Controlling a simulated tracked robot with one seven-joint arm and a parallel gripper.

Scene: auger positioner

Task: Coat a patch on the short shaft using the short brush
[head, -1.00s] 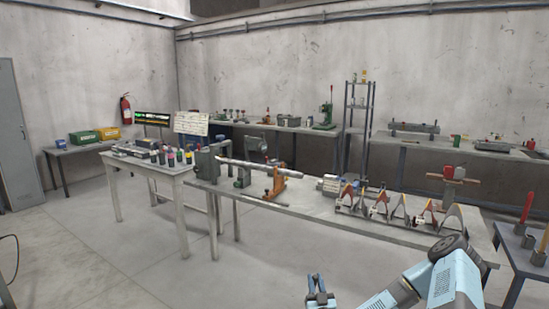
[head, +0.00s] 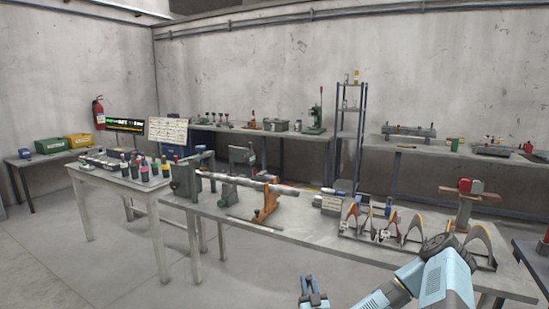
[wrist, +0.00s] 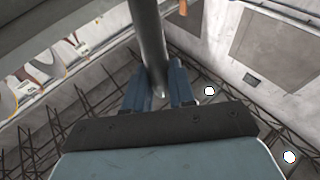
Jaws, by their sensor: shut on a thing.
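A slim grey shaft (head: 240,180) lies level on the long bench, between a grey-green machine head (head: 186,178) and an orange rest (head: 268,202). I cannot tell whether it is the short one. My gripper (head: 313,284) is low in front of the bench, well apart from the shaft. In the wrist view, its blue fingers (wrist: 160,92) are shut on a dark grey rod (wrist: 151,45), which runs up out of the picture. No bristles show, so I cannot tell whether the rod is the short brush.
The long bench (head: 300,228) also carries a rack of arched pieces (head: 415,228) and a red-topped stand (head: 466,200). A side table (head: 112,182) holds several coloured-cap bottles. A small table (head: 530,258) stands at the right edge. Open floor (head: 90,280) lies at front left.

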